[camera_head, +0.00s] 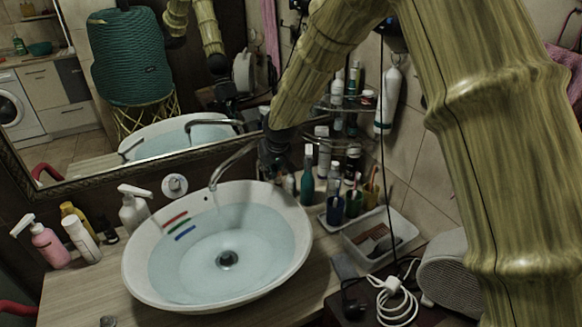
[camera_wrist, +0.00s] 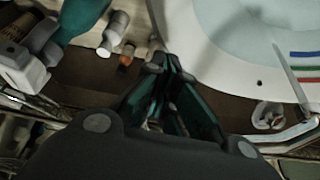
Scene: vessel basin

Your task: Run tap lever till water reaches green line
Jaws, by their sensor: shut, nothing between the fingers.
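The white basin (camera_head: 137,250) holds clear water (camera_head: 205,275). Red, green (camera_head: 178,226) and blue lines mark its inner left wall; the green line also shows in the wrist view (camera_wrist: 305,67). The water's edge lies near the blue line, below the green; its exact height is hard to tell. The metal tap spout (camera_head: 232,162) arches over the basin's rear, and a thin pale streak below it in the wrist view looks like running water. My gripper (camera_head: 277,150) is shut and empty beside the tap's base, behind the basin's rim (camera_wrist: 205,50). The tap lever cannot be made out.
Bottles (camera_head: 307,172) and a tray (camera_head: 350,240) with cups stand to the right of the basin. Soap bottles (camera_head: 48,243) stand left. The mirror (camera_head: 75,180) is close behind, and a wire shelf (camera_head: 345,105) hangs at the right.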

